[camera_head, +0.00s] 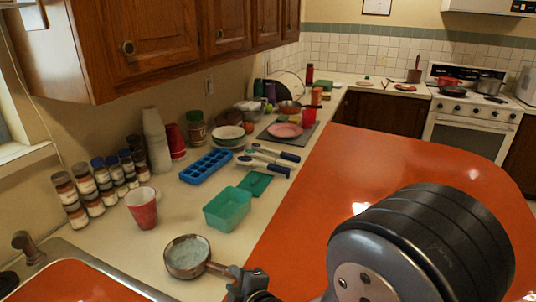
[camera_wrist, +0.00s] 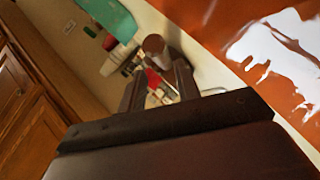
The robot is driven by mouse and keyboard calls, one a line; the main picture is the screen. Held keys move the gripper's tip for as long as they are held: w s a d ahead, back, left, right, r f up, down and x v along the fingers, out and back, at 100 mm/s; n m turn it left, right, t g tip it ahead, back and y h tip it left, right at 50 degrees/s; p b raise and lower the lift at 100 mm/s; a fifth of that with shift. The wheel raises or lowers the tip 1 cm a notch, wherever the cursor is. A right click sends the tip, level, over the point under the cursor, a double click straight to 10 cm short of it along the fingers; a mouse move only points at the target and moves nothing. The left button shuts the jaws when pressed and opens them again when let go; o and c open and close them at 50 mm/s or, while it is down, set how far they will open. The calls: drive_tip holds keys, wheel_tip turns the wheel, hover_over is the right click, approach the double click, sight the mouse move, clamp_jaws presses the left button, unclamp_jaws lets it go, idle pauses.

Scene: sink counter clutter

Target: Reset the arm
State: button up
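My gripper (camera_head: 248,284) is at the bottom of the head view, close to the handle end of a small brown pan (camera_head: 187,257). From the head view I cannot tell whether it touches the handle. In the wrist view my gripper's two dark fingers (camera_wrist: 160,88) stand apart with a gap between them, and no held object shows there. A brown round object (camera_wrist: 154,44) and a red patch (camera_wrist: 153,78) show beyond the fingers, blurred. My grey and black arm link covers the lower right of the head view.
A teal tub (camera_head: 227,209), red cup (camera_head: 142,208), blue ice tray (camera_head: 206,166) and spice jars (camera_head: 76,214) crowd the counter. Wooden cabinets (camera_head: 150,40) hang above. The orange surface (camera_head: 375,160) at the right is bare. A stove (camera_head: 470,120) stands at the back.

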sight(229, 274)
drive_tip(key=x, duration=0.6)
drive_tip(key=shift+p, duration=0.35)
drive_tip(key=shift+w+a+f, duration=0.2)
drive_tip(key=shift+w, duration=0.05)
drive_tip(key=shift+d, duration=0.1)
